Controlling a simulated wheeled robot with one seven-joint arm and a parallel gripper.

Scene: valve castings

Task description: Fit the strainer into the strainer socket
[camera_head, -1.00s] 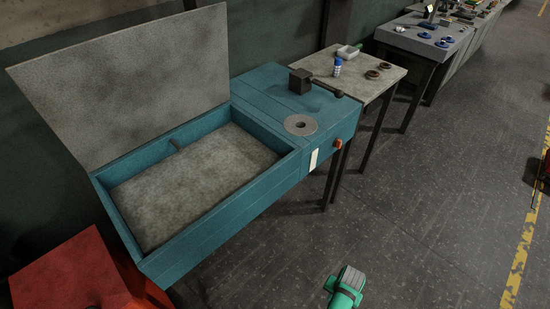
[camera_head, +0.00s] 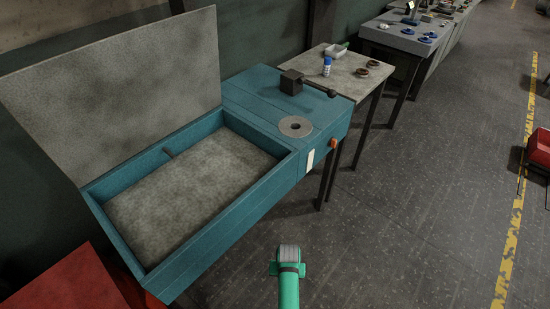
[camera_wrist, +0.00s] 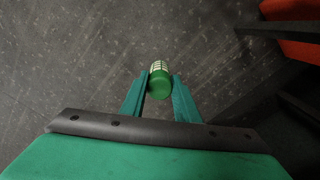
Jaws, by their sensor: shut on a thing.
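The strainer, a green cylinder with a pale slotted band (camera_wrist: 159,77), shows in the wrist view. My gripper (camera_wrist: 160,84) is shut on it, with one teal finger on each side. The strainer's far end points away from the wrist, over bare floor.
A teal bench (camera_head: 230,215) with a raised grey lid stands at left, bearing a holed grey disc (camera_head: 295,127). Behind it are a small table (camera_head: 345,75) with a blue-white bottle (camera_head: 327,67) and a farther grey bench (camera_head: 398,38).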

